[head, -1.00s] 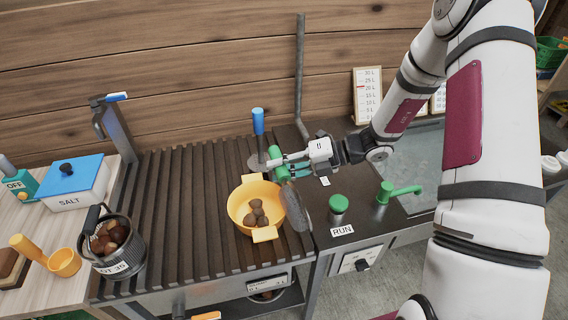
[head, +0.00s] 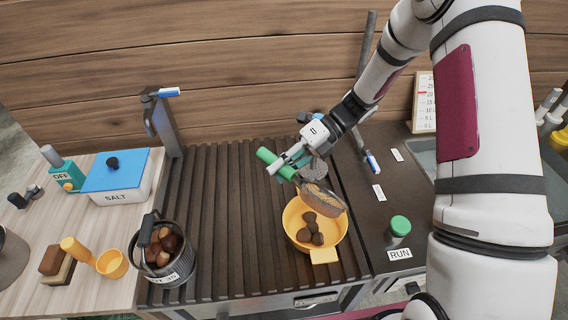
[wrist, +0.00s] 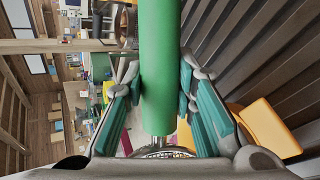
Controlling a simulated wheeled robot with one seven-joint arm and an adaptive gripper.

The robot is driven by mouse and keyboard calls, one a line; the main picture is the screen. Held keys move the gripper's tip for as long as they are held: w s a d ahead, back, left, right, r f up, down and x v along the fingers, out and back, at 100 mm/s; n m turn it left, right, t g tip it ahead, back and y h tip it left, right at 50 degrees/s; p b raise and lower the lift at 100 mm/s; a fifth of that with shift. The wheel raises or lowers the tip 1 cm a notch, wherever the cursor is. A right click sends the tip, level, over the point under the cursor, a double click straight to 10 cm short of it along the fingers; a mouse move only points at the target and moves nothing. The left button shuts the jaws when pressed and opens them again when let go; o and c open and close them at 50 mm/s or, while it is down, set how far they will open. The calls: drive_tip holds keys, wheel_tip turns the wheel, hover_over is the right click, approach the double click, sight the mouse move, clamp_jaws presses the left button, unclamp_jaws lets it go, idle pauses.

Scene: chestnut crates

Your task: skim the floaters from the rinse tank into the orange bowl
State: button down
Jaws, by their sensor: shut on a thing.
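My gripper (head: 285,168) is shut on the green handle of a skimmer (head: 322,199), above the slatted counter. The handle (wrist: 158,70) fills the middle of the wrist view between the two fingers. The skimmer's round mesh head is tilted over the upper right rim of the orange bowl (head: 291,232). I cannot tell whether anything lies in the mesh. Several dark brown chestnuts (head: 312,229) lie in the bowl. The bowl's edge also shows in the wrist view (wrist: 268,128). The rinse tank (head: 424,152) is at the right, mostly hidden behind my arm, so its contents cannot be seen.
A dark bucket of chestnuts (head: 165,272) stands left of the bowl. A SALT box (head: 118,188) and an orange scoop (head: 112,264) are on the left table. A green RUN button (head: 400,226) is right of the bowl. Slats between bucket and bowl are clear.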

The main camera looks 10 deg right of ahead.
drive_tip(key=shift+w+a+r+h+p, duration=0.15)
drive_tip(key=shift+w+h+p, duration=0.1)
drive_tip(key=shift+h+p, duration=0.05)
drive_tip(key=shift+s+a+r+n+t+h+p, duration=0.2)
drive_tip(key=shift+r+n+t+h+p, duration=0.3)
drive_tip(key=shift+p, duration=0.7)
drive_tip(key=t+h+p, duration=0.1)
drive_tip(key=p, duration=0.1)
drive_tip(key=t+h+p, duration=0.2)
drive_tip(key=p, duration=0.1)
drive_tip(key=shift+s+a+r+n+h+p, duration=0.15)
drive_tip(key=shift+s+n+h+p, duration=0.15)
drive_tip(key=shift+n+p, duration=0.1)
drive_tip(key=shift+s+a+n+t+h+p, duration=0.1)
drive_tip(key=shift+n+t+h+p, duration=0.15)
drive_tip(key=shift+t+h+p, duration=0.65)
drive_tip(key=shift+a+n+t+h+p, duration=0.2)
drive_tip(key=shift+t+h+p, duration=0.5)
drive_tip(key=shift+p, duration=0.45)
drive_tip(key=shift+s+a+n+t+h+p, duration=0.1)
drive_tip(key=shift+n+t+h+p, duration=0.15)
drive_tip(key=shift+t+h+p, duration=0.65)
